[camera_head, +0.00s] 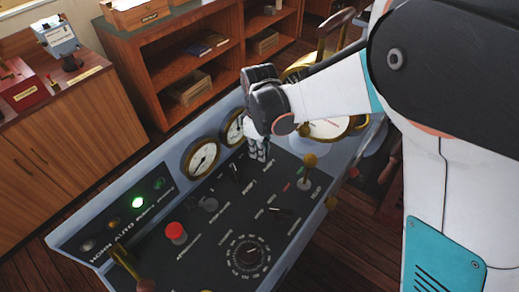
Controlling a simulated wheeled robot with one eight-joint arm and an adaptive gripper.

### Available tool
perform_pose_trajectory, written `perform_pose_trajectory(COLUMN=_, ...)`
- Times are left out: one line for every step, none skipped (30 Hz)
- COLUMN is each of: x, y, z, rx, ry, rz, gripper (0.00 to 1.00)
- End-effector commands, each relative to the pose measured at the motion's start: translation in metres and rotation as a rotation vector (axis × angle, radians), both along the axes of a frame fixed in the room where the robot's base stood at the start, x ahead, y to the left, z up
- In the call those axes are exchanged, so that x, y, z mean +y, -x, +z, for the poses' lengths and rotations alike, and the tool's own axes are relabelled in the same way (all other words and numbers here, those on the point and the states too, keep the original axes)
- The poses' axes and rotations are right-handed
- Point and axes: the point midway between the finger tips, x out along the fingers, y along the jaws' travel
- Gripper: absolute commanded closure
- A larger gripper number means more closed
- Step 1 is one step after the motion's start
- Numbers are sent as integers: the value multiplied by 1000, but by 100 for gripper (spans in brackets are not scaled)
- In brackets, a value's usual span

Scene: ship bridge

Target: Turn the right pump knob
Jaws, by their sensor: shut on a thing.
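The control console slopes across the middle of the head view. My gripper (257,152) reaches down onto its upper right part, below the round gauges. Its fingers are shut on the right pump knob, which they hide, so I cannot tell which way that knob points. A black knob (235,172), the left pump knob, stands free just left of my fingers, with a pump label below it.
A red button (176,233), a dial (248,254) and a lit green lamp (138,203) are on the panel. A brass-tipped lever (309,161) stands right of my gripper. A gauge (201,158) lies to the left. Shelves (185,60) stand behind.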

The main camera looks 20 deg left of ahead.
Motion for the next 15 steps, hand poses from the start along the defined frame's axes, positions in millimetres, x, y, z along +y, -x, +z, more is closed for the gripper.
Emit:
perform_pose_trajectory(x=0, y=0, z=0, rx=-1, ry=0, rz=-44, gripper=100)
perform_pose_trajectory(x=0, y=0, z=0, rx=-1, ry=0, rz=-72, gripper=100)
perform_pose_trajectory(x=0, y=0, z=0, rx=-1, ry=0, rz=-111, gripper=100)
perform_pose_trajectory(x=0, y=1, z=0, rx=-1, ry=0, rz=-140, gripper=100)
perform_pose_trajectory(x=0, y=1, z=0, rx=-1, ry=0, rz=-168, gripper=100)
perform_pose_trajectory(x=1, y=1, z=0, rx=-1, ry=0, rz=-207, gripper=100)
perform_pose_trajectory(x=1, y=1, z=0, rx=-1, ry=0, rz=-235, gripper=100)
perform_pose_trajectory(x=1, y=1, z=0, rx=-1, ry=0, rz=-263, gripper=100)
perform_pose_trajectory(x=1, y=2, z=0, rx=-1, ry=0, rz=-300, gripper=100)
perform_pose_trajectory(x=1, y=2, z=0, rx=-1, ry=0, rz=-327, gripper=100)
perform_pose_trajectory(x=1, y=2, z=0, rx=-1, ry=0, rz=-353, gripper=100)
perform_pose_trajectory(x=1, y=2, z=0, rx=-1, ry=0, rz=-389, gripper=100)
perform_pose_trajectory(x=1, y=2, z=0, rx=-1, ry=-1, rz=-413, gripper=100)
perform_pose_trajectory(x=1, y=3, z=0, rx=-1, ry=-1, rz=-438, gripper=100)
perform_pose_trajectory(x=1, y=3, z=0, rx=-1, ry=-1, rz=-469, gripper=100)
